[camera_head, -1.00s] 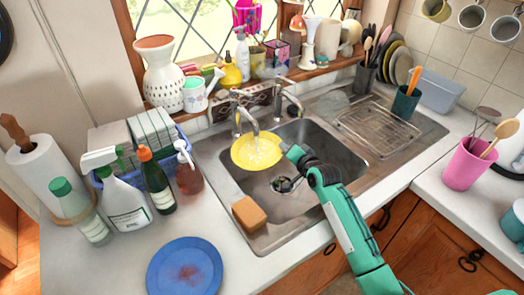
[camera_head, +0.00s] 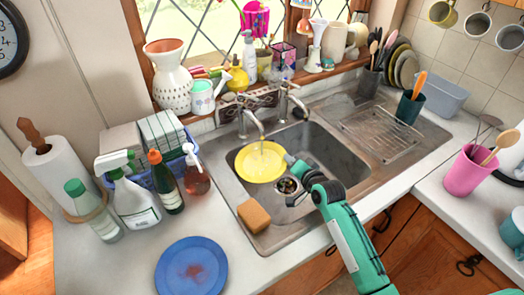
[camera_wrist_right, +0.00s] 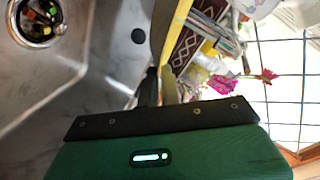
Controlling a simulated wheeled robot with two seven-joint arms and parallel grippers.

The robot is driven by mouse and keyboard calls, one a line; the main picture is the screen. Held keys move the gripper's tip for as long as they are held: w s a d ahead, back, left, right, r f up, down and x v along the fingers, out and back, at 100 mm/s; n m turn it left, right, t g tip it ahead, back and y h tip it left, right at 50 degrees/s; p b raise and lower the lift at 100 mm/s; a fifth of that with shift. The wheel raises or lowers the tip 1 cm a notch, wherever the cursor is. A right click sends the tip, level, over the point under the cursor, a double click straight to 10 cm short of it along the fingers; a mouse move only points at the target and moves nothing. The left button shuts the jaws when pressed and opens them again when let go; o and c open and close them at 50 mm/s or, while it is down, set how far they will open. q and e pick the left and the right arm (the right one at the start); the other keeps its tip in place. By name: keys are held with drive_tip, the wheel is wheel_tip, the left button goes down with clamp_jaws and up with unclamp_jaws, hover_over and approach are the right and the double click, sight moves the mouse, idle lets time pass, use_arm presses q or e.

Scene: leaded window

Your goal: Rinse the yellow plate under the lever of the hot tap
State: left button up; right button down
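The yellow plate (camera_head: 262,163) is tilted over the left part of the sink basin, under the spout of the left tap (camera_head: 252,118). A thin stream of water falls from this spout onto the plate's face. A second tap (camera_head: 289,97) stands to its right. My right gripper (camera_head: 288,161) is at the plate's right edge and appears shut on it. In the right wrist view, the plate (camera_wrist_right: 180,28) shows nearly edge-on, a yellow strip between the dark fingers (camera_wrist_right: 160,84). My left gripper is not in view.
The steel sink basin (camera_head: 325,160) has a drain below the plate. A sponge (camera_head: 254,215) lies on the sink's front left rim. A blue plate (camera_head: 192,268) with a reddish stain lies on the counter. Bottles stand left, a wire rack (camera_head: 380,132) right.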

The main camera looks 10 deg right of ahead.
drive_tip(key=s, duration=0.1)
drive_tip(key=s+a+p, duration=0.1)
drive_tip(key=s+p, duration=0.1)
drive_tip(key=shift+s+a, duration=0.25)
drive_tip(key=shift+a, duration=0.1)
idle(1.1)
drive_tip(key=s+a+r+p, duration=0.2)
drive_tip(key=s+r+p, duration=0.2)
drive_tip(key=p, duration=0.2)
drive_tip(key=shift+s+p, duration=0.3)
drive_tip(key=shift+p, duration=0.05)
idle(0.3)
